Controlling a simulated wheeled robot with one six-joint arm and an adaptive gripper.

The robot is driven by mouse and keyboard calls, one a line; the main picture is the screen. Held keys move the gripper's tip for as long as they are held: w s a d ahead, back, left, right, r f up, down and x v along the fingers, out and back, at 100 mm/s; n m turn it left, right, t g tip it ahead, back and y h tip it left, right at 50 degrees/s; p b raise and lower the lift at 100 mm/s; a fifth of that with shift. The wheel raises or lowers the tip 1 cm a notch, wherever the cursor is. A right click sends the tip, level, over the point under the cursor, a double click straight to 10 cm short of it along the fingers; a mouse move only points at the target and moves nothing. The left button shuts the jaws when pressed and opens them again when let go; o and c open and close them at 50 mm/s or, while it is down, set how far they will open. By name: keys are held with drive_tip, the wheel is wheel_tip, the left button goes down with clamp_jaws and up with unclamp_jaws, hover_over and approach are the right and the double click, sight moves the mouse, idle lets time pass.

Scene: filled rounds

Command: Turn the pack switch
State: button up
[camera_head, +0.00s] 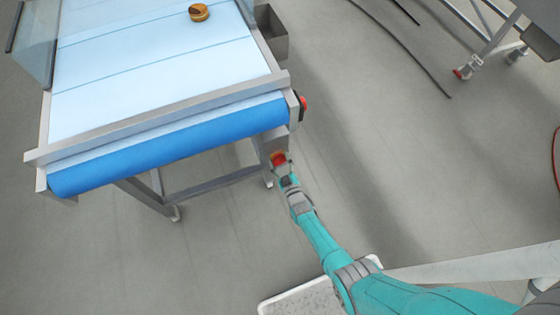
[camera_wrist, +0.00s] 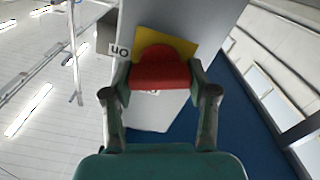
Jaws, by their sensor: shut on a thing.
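The pack switch (camera_wrist: 160,72) is a red knob on a yellow plate (camera_wrist: 177,42), set on a grey box (camera_wrist: 205,20) in the wrist view. A white label (camera_wrist: 119,50) beside the plate reads "on", seen upside down. My gripper (camera_wrist: 160,82) has one finger on each side of the red knob and is shut on it. In the head view the red switch (camera_head: 278,158) sits below the front right corner of the conveyor, and my gripper (camera_head: 283,168) meets it there. The fingers partly hide the knob's sides.
The conveyor (camera_head: 150,75) has a pale belt and a blue front roller (camera_head: 170,148). A round brown item (camera_head: 199,12) lies on the belt. Another red button (camera_head: 303,103) sits at the frame's right side.

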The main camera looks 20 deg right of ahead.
drive_tip(key=shift+n, duration=0.8)
drive_tip(key=o, duration=1.2)
drive_tip(key=shift+c, duration=0.2)
drive_tip(key=s, duration=1.2)
drive_tip(key=shift+c, duration=0.2)
